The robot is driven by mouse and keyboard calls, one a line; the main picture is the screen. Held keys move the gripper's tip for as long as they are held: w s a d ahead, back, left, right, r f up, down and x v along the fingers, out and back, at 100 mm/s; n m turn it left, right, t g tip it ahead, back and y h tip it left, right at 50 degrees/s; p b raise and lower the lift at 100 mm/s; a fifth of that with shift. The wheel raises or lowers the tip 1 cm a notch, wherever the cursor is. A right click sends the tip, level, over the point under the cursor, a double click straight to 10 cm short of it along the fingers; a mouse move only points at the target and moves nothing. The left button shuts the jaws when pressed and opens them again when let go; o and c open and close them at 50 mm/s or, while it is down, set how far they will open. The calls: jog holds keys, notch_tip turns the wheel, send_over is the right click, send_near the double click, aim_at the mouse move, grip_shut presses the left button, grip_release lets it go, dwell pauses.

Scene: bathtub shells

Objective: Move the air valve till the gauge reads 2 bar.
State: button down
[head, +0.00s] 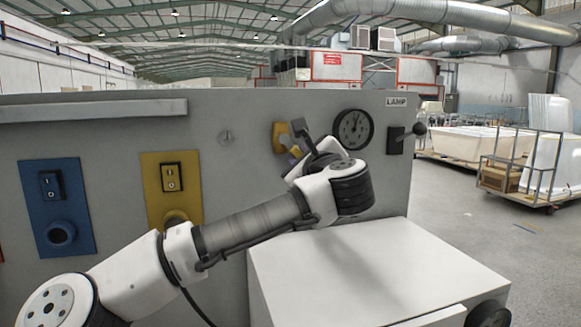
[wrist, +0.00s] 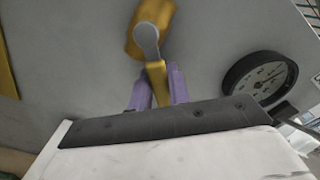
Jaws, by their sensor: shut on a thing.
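The air valve shows in the wrist view as a yellow plate (wrist: 150,18) with a grey round-ended part and a yellow lever (wrist: 157,76). My gripper (wrist: 158,72) has its two purple fingers on either side of the yellow lever and is shut on it. In the head view the valve's yellow plate (head: 281,138) is partly hidden by my gripper (head: 295,151) and arm. The round gauge (head: 353,129) has a dark rim and sits just right of the valve. It also shows in the wrist view (wrist: 261,79). Its numbers are too small to read surely.
A lamp switch (head: 395,140) with a lever is right of the gauge. Blue (head: 57,207) and yellow (head: 172,188) switch panels are on the left. A white box (head: 380,270) juts out below the gauge. A cart with white shells (head: 540,165) stands far right.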

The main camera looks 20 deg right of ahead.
jog(key=shift+d+n+b, duration=0.2)
jog(key=shift+n+b, duration=0.3)
jog(key=shift+n, duration=0.1)
jog(key=shift+d+r+n+b, duration=0.1)
jog(key=shift+r+n+b, duration=0.2)
jog(key=shift+n, duration=0.25)
jog(key=shift+d+r+n+b, duration=0.15)
jog(key=shift+n+b, duration=0.15)
jog(key=shift+n, duration=0.25)
jog(key=c, duration=1.3)
grip_release()
jog(key=shift+r, duration=0.1)
jog(key=s+b, duration=0.5)
jog(key=s, duration=0.9)
